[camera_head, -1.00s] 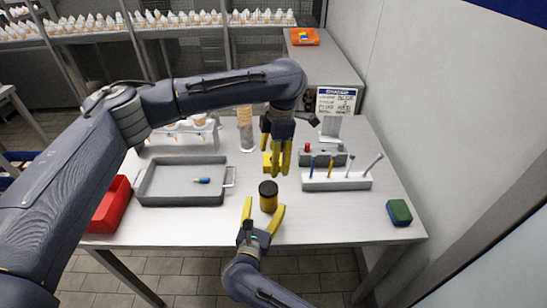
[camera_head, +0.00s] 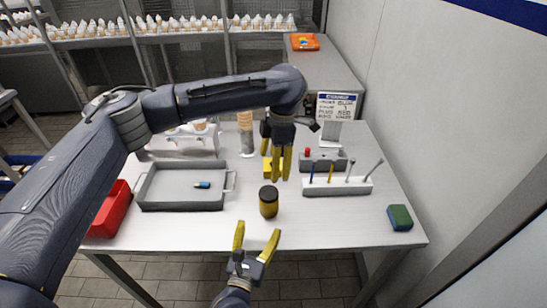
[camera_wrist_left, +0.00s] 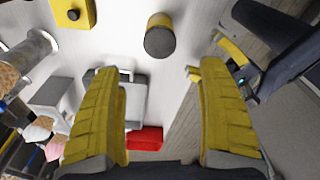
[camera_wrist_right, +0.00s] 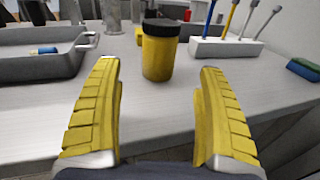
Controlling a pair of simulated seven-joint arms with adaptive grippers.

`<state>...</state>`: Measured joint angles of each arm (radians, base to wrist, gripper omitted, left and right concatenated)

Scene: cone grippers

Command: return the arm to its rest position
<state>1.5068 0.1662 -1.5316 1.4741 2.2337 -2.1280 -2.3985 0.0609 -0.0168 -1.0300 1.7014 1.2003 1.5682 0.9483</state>
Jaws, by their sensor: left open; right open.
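My left arm reaches across the upper left of the head view. Its yellow-fingered left gripper (camera_head: 278,163) is open and empty above the back middle of the table, pointing down. My right gripper (camera_head: 256,246) is open and empty at the table's front edge. Its fingers point toward a yellow jar with a black lid (camera_head: 268,202), which stands upright on the table, apart from both grippers. The jar also shows in the left wrist view (camera_wrist_left: 160,37) and beyond the open fingers in the right wrist view (camera_wrist_right: 159,52).
A grey tray (camera_head: 182,204) with a small blue item stands at left, beside a red bin (camera_head: 108,212). A white rack (camera_head: 338,187) holds several tools. A yellow block (camera_head: 267,168) sits under the left gripper. A green and blue sponge (camera_head: 400,217) lies at right. The table's front right is clear.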

